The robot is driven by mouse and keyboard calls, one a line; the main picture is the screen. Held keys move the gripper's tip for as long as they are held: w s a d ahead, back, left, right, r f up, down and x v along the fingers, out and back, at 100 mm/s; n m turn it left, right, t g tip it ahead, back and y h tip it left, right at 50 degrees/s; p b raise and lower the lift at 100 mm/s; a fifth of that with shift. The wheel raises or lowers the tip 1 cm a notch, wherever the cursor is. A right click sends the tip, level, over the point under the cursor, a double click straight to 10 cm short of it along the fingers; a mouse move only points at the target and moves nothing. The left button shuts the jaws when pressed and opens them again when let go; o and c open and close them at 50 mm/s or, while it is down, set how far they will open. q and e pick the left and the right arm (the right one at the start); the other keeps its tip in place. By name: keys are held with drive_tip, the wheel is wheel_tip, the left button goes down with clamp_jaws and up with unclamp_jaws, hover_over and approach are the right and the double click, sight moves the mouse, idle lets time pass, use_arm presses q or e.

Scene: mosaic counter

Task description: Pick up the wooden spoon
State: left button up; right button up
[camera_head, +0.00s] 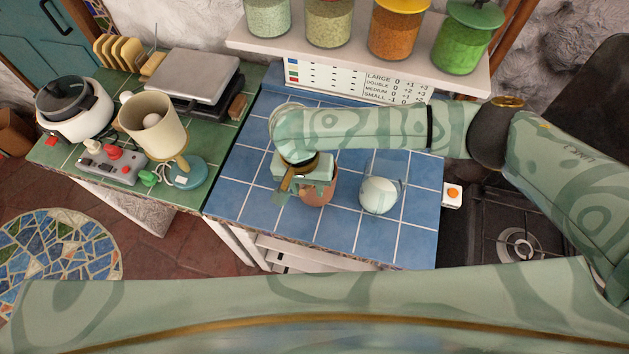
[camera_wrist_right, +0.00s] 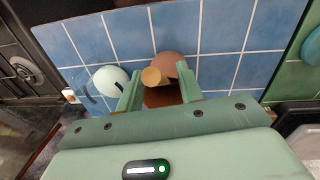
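A brown strip at the gripper there may be the spoon handle. My left gripper is not in view.
A shelf (camera_head: 357,68) with several jars runs behind. Left, a green-tiled counter holds a cream lamp-like cup (camera_head: 150,118) and scale (camera_head: 193,78). A stove (camera_head: 515,245) is at right. Front blue tiles are clear.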

drive_tip(key=shift+w+f, duration=0.1)
drive_tip(key=shift+f, duration=0.5)
drive_tip(key=shift+c, duration=0.4)
clamp_jaws()
drive_tip(key=shift+r, duration=0.15)
